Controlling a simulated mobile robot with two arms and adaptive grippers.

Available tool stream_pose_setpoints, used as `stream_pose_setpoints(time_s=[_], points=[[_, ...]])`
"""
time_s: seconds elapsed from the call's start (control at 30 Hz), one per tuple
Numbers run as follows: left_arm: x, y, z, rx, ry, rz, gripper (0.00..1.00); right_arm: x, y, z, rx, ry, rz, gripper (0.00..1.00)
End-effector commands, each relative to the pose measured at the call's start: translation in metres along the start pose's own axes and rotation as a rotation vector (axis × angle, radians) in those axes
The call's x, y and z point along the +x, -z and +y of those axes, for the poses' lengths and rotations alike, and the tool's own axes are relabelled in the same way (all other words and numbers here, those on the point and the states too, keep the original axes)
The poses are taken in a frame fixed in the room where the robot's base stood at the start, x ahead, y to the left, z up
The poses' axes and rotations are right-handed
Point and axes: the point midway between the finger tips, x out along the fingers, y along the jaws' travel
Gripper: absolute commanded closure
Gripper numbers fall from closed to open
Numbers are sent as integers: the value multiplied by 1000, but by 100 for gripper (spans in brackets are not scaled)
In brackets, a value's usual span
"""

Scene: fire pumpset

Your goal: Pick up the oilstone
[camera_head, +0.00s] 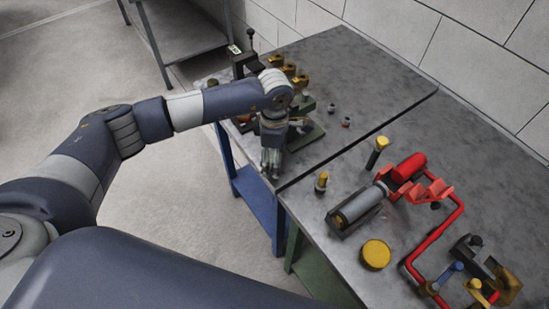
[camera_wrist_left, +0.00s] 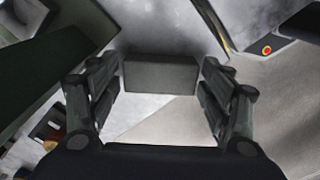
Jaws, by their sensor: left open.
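A dark grey rectangular block, which looks like the oilstone (camera_wrist_left: 161,76), lies between and just beyond my left fingertips in the left wrist view. My left gripper (camera_wrist_left: 160,85) is open, with one finger on each side of the block. I cannot tell whether either finger touches it. In the head view my left gripper (camera_head: 270,168) points down at the front edge of the far grey table, and the block cannot be made out there. My right gripper is not in view.
Beside my left gripper stands a dark green device (camera_head: 306,135) with brass parts (camera_head: 300,80) behind it. Two small fittings (camera_head: 339,114) lie to its right. The nearer table holds a red pipe assembly (camera_head: 455,210), a grey cylinder (camera_head: 360,203) and a yellow disc (camera_head: 376,254). The far table's right half is mostly clear.

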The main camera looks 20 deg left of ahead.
Motion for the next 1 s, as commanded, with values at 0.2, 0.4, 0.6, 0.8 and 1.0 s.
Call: stream_pose_setpoints(time_s=[0.2,0.4,0.6,0.8,1.0], points=[[4,0,0,1,-1,-1,28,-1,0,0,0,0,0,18],[4,0,0,1,0,-1,57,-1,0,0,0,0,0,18],[4,0,0,0,-1,-1,71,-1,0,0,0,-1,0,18],[2,0,0,0,-2,-1,71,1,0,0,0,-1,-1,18],[-12,0,1,0,-5,-2,71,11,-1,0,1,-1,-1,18]])
